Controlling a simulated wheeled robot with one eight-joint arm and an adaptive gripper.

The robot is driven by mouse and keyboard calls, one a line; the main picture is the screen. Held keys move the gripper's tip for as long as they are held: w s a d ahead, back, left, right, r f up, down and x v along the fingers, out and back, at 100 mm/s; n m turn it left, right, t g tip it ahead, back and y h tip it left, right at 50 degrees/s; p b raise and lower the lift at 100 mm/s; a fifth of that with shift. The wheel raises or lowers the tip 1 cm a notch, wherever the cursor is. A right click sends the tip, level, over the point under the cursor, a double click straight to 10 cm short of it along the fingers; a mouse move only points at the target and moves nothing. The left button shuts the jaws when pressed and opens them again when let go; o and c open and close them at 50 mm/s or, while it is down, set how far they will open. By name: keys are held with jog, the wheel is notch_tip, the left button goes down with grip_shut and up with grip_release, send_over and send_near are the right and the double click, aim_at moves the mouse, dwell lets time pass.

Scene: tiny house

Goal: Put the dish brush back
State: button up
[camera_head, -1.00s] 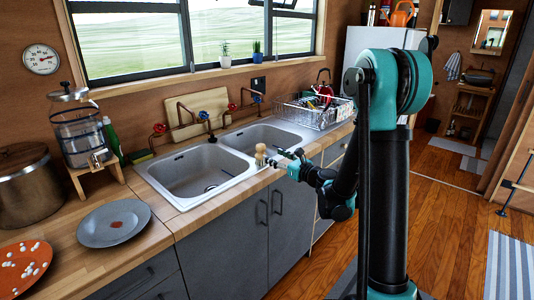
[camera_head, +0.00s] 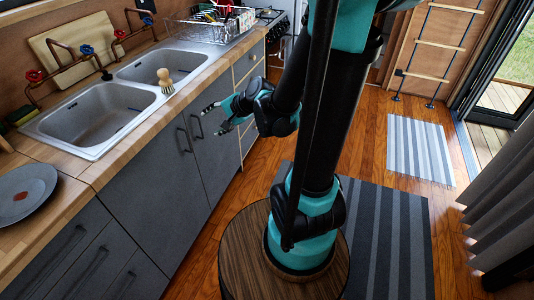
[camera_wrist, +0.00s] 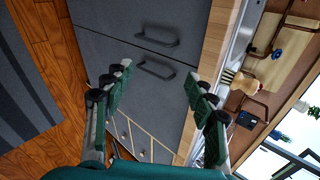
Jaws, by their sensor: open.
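The dish brush (camera_head: 165,80), with a pale wooden knob and light bristles, stands knob up at the front rim of the sink (camera_head: 90,115), beside the right-hand basin. In the wrist view the brush (camera_wrist: 262,72) shows at the right, beyond the counter edge and outside the fingers. My gripper (camera_head: 212,121) is open and empty. It hangs in front of the grey cabinet doors, below the counter edge and to the right of the brush, clear of it. The wrist view shows its two green-padded fingers (camera_wrist: 160,82) wide apart with only cabinet fronts behind.
A wire dish rack (camera_head: 210,25) stands on the counter beyond the sink. A grey plate (camera_head: 25,193) lies on the counter at the near left. Taps with red and blue handles (camera_head: 87,50) rise behind the basins. The wooden floor to the right is open, with striped rugs (camera_head: 420,150).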

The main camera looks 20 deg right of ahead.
jog(key=s+d+f+n+g+h, duration=0.1)
jog(key=s+d+f+n+h, duration=0.2)
jog(key=s+d+n, duration=0.2)
jog(key=s+d+f+n+g+h, duration=0.1)
jog(key=s+d+f+n+h, duration=0.2)
jog(key=s+d, duration=0.6)
jog(key=shift+d+f+n+g+h, duration=0.25)
jog(key=shift+n+g+h, duration=0.25)
jog(key=shift+n, duration=0.5)
